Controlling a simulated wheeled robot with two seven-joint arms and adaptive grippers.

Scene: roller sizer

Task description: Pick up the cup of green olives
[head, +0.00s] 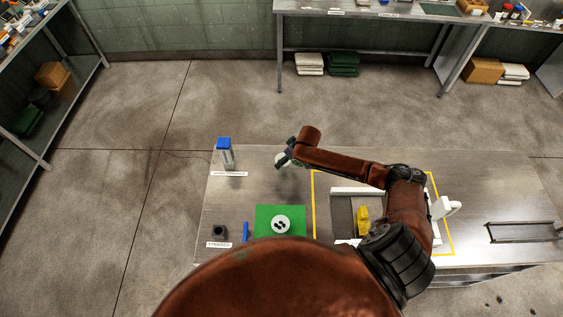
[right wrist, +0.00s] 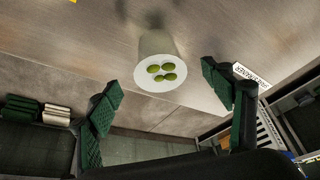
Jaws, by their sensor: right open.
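The cup of green olives (right wrist: 160,76) stands upright on the table in the right wrist view. It is pale and round-rimmed, with a few green olives on top. My right gripper (right wrist: 163,84) is open, with one green-padded finger on each side of the cup and gaps left and right. In the head view my right gripper (head: 289,157) is over the far part of the table, and the cup (head: 279,158) is partly hidden by it. Whether the fingers are level with the cup or short of it, I cannot tell. My left gripper is not in view.
A white cup with dark contents (head: 281,225) stands on a green mat (head: 262,214). A yellow object (head: 363,220) lies inside the yellow-taped area.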

